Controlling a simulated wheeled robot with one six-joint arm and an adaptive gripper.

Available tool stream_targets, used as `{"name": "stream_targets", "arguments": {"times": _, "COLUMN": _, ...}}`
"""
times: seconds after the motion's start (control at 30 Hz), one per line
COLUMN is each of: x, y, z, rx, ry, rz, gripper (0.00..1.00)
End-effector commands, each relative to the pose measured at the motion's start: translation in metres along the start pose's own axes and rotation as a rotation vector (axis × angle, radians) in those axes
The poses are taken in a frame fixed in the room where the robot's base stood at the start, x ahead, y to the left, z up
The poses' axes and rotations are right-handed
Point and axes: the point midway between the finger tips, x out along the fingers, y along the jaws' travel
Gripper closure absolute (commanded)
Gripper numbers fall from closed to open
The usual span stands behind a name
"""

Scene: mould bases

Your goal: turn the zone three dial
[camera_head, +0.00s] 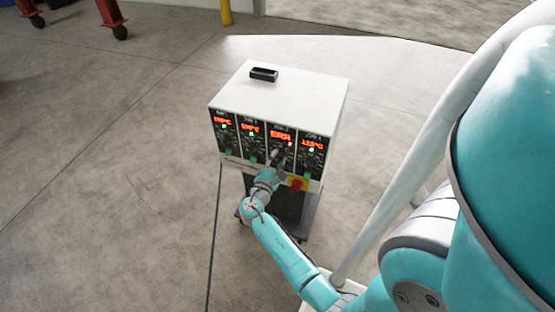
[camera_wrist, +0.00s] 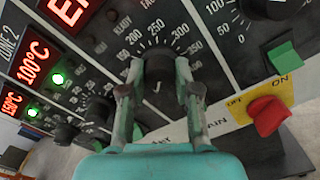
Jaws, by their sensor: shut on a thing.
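The white control box (camera_head: 290,88) stands in the middle of the head view, with several zone panels on its front. The third panel's display (camera_head: 281,135) glows red and reads ERR. In the wrist view only part of this display (camera_wrist: 72,10) shows, at the top left. The zone three dial (camera_wrist: 158,70) is a black knob with a printed scale around it. My gripper (camera_wrist: 157,84) has one finger on each side of the knob and is shut on it. In the head view my gripper (camera_head: 277,164) covers the dial.
A red main switch (camera_wrist: 268,116) on a yellow plate sits to the right of my gripper, below a green switch (camera_wrist: 282,58). Zone two's display (camera_wrist: 37,62) reads 100°C, with other dials at left. Open concrete floor surrounds the box.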

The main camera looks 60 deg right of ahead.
Motion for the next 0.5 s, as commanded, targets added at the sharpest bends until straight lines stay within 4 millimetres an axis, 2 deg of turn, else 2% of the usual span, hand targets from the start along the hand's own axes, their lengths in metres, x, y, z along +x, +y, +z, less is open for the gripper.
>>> {"name": "stream_targets", "arguments": {"times": 0.5, "x": -0.0008, "y": -0.0008, "z": -0.0016, "rx": -0.1, "ry": 0.004, "rz": 0.001, "gripper": 1.0}}
